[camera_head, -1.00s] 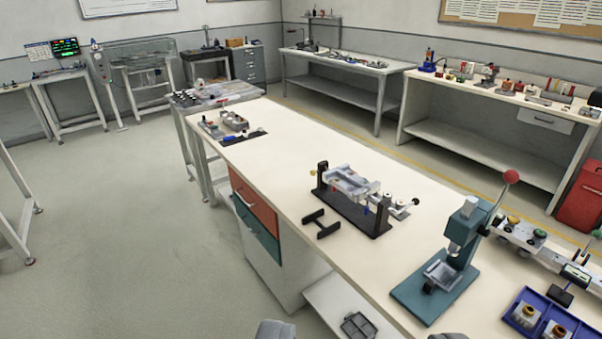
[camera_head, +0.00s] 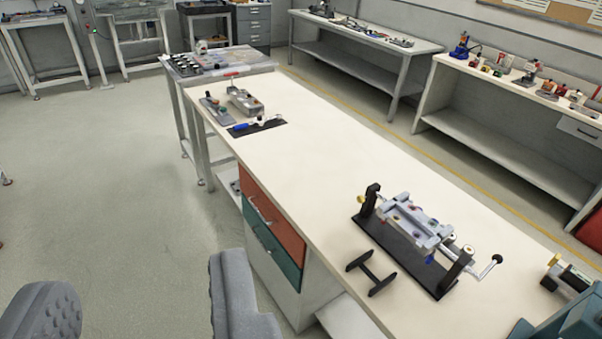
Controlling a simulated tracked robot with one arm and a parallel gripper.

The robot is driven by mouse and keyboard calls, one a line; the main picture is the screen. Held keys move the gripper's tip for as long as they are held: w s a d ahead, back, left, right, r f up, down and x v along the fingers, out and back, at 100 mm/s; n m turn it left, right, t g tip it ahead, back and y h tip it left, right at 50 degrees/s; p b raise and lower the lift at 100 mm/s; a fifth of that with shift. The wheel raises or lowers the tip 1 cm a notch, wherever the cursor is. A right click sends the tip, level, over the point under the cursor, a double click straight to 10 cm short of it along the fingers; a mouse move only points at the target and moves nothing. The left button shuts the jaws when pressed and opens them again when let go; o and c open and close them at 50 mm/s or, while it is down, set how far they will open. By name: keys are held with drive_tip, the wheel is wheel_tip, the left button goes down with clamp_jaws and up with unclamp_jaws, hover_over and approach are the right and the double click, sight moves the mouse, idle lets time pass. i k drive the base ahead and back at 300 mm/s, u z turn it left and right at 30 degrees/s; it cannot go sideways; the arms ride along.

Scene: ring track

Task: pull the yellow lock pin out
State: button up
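A holding fixture (camera_head: 392,251) with a black base and black end posts stands on the white workbench, carrying a pale grey cradle (camera_head: 414,220). A small yellow knob (camera_head: 361,199) shows at its left post; it looks like the yellow lock pin, but its shaft cannot be made out. A crank handle (camera_head: 489,266) sticks out at the right end. My gripper (camera_head: 142,285) shows as two grey fingers at the bottom left, spread wide apart with only floor between them. It is open and empty, well left of the fixture and apart from it.
The workbench (camera_head: 310,150) is bare between the fixture and the tools at its far end. A black H-shaped piece (camera_head: 371,273) lies in front of the fixture. A teal press (camera_head: 570,320) is cut off at the bottom right. Drawers (camera_head: 272,224) face the open floor.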

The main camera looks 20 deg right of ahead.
sight(360, 198)
drive_tip(key=u, duration=0.05)
drive_tip(key=i, duration=1.3)
drive_tip(key=z, duration=0.2)
